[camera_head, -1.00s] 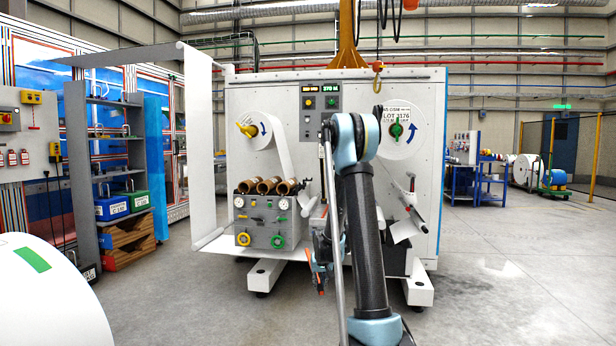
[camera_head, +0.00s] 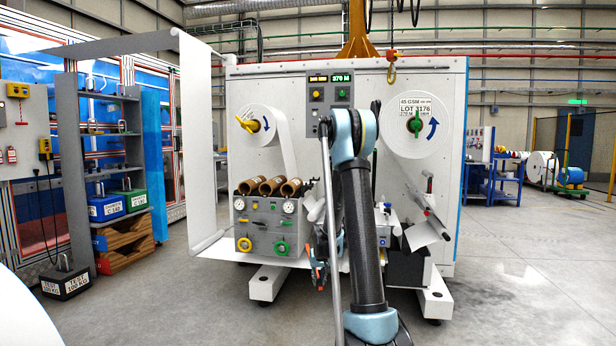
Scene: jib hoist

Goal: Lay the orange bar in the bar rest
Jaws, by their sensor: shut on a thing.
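My gripper (camera_head: 319,268) hangs low in front of the white machine, left of my forearm and partly hidden by it. Small orange parts of the orange bar (camera_head: 322,284) show at the gripper, which is shut on it. Most of the bar is hidden or too small to make out, and its tilt cannot be told. I cannot pick out the bar rest for certain; my arm covers the middle of the machine front.
The white machine (camera_head: 300,90) stands ahead on wide feet. Its grey valve panel (camera_head: 262,232) carries several brown cores. A white roll (camera_head: 20,318) is at lower left, and a shelf (camera_head: 75,150) stands behind. The floor at right (camera_head: 530,270) is clear.

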